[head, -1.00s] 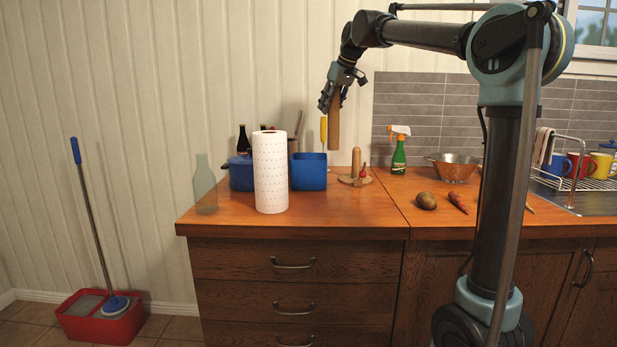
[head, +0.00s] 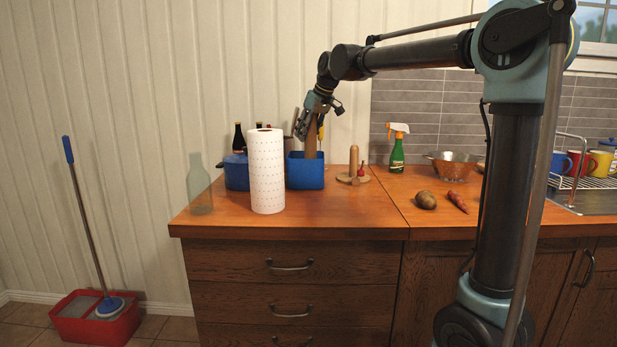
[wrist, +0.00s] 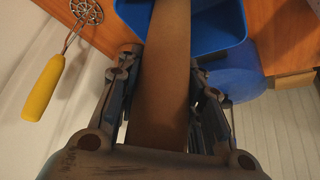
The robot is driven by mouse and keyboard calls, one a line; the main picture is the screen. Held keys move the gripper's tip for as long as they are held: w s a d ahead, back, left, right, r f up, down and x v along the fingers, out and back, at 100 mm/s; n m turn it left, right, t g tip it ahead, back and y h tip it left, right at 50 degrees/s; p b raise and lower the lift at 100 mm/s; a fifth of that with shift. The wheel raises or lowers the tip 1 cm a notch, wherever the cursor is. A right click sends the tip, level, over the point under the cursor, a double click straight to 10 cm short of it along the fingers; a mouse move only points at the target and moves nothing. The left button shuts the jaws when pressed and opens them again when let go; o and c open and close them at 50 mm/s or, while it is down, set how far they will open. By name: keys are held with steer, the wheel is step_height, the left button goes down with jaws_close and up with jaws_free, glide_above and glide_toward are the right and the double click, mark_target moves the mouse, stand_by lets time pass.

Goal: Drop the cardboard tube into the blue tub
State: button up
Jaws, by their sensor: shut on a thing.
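The brown cardboard tube (head: 311,138) is upright in my gripper (head: 314,112), which is shut on its upper part. The tube's lower end is hidden by the front wall of the blue tub (head: 305,173), so it appears to be inside or just behind the rim. In the wrist view the tube (wrist: 166,75) runs between the fingers of my gripper (wrist: 165,100) toward the tub (wrist: 222,35), overlapping its opening. I cannot tell whether the tube touches the tub.
A paper towel roll (head: 266,172) stands left of the tub in front. A blue pot (head: 236,172) and dark bottles are behind it. A wooden holder (head: 354,165) stands to the right.

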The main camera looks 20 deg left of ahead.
mark_target(316, 118)
steer(key=shift+f, duration=1.2)
steer(key=o, duration=0.8)
steer(key=v, duration=1.2)
steer(key=shift+w, duration=0.1)
